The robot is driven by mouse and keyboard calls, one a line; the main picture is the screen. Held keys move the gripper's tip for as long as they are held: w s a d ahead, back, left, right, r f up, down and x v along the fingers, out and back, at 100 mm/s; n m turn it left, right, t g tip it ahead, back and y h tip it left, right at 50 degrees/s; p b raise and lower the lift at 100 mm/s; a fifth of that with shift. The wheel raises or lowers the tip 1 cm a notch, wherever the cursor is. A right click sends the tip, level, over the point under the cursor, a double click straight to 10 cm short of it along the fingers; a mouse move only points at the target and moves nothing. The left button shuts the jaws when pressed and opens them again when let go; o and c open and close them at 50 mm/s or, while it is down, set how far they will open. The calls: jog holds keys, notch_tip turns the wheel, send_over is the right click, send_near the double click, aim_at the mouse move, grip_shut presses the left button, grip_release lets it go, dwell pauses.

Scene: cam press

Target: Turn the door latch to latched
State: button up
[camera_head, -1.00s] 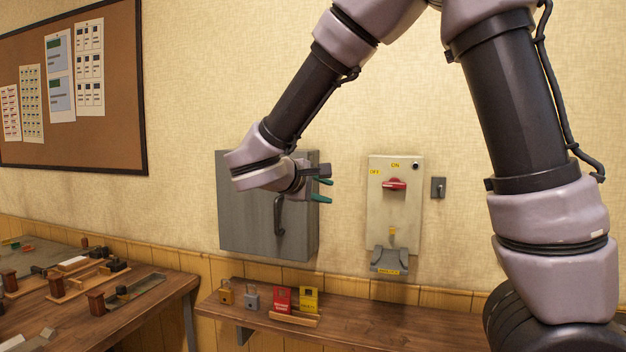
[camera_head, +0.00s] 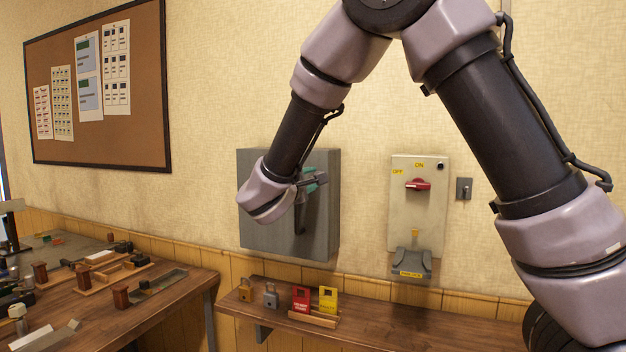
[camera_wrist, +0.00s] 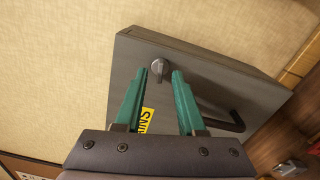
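The grey wall cabinet (camera_head: 262,222) has a closed-looking door; its face also fills much of the wrist view (camera_wrist: 128,55). A small round grey latch knob (camera_wrist: 158,68) sits near the door's corner, with a dark pull handle (camera_wrist: 230,122) farther right. My gripper (camera_wrist: 160,74) has two green fingers, apart and empty. In the wrist picture the knob appears between the fingertips; whether they touch it I cannot tell. In the head view my gripper (camera_head: 314,180) is in front of the cabinet's upper right, and the knob is hidden.
A switch box (camera_head: 402,215) with a red rotary handle (camera_head: 418,184) hangs right of the cabinet. Padlocks and red and yellow tags stand on the shelf (camera_head: 370,332) below. A workbench (camera_head: 165,303) with several wooden fixtures is at left.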

jog(key=shift+w+d, duration=0.2)
jog(key=shift+w, duration=0.35)
grip_shut()
